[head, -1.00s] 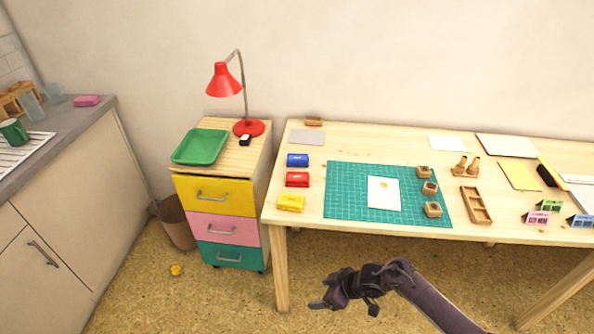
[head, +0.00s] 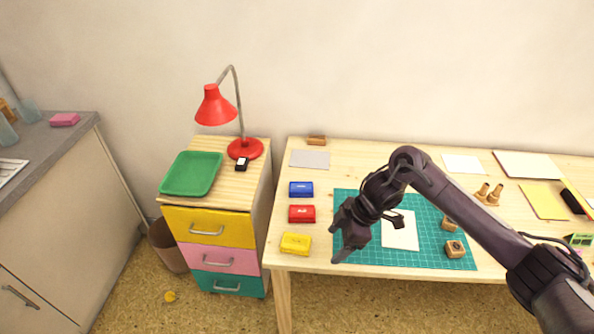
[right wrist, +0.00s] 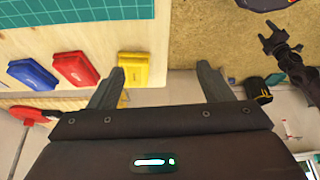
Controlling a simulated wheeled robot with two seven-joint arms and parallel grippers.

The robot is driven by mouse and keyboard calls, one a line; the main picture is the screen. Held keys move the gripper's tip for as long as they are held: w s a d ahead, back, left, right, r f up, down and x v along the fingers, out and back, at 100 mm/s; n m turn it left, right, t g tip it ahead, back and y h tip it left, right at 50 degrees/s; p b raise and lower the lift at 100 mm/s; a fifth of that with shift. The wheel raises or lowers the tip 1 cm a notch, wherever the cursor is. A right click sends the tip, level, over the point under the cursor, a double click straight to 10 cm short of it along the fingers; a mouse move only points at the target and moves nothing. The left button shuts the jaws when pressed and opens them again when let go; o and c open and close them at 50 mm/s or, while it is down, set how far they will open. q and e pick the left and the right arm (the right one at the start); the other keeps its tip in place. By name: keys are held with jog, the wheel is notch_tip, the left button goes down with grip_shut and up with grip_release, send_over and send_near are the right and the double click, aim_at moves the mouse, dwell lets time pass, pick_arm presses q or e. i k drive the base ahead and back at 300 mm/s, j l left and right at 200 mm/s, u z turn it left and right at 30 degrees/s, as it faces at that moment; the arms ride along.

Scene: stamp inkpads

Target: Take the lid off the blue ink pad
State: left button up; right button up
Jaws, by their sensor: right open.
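The blue ink pad (head: 301,189) lies on the left part of the wooden table, with its blue lid on. It also shows at the left of the right wrist view (right wrist: 33,75). My right gripper (head: 338,242) is open and empty at the left edge of the green mat, right of and nearer than the blue pad. In the right wrist view the open fingers (right wrist: 160,75) frame the area beside the yellow pad. Another dark gripper (right wrist: 275,42), apparently my left, shows small at the right wrist view's upper right; its jaws are unclear.
A red pad (head: 301,214) and a yellow pad (head: 296,244) sit in line in front of the blue one. A grey sheet (head: 310,159) lies behind it. The green cutting mat (head: 440,258) and wooden stamps (head: 454,249) are to the right.

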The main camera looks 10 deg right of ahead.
aim_at(296, 187)
jog(key=i, duration=0.9)
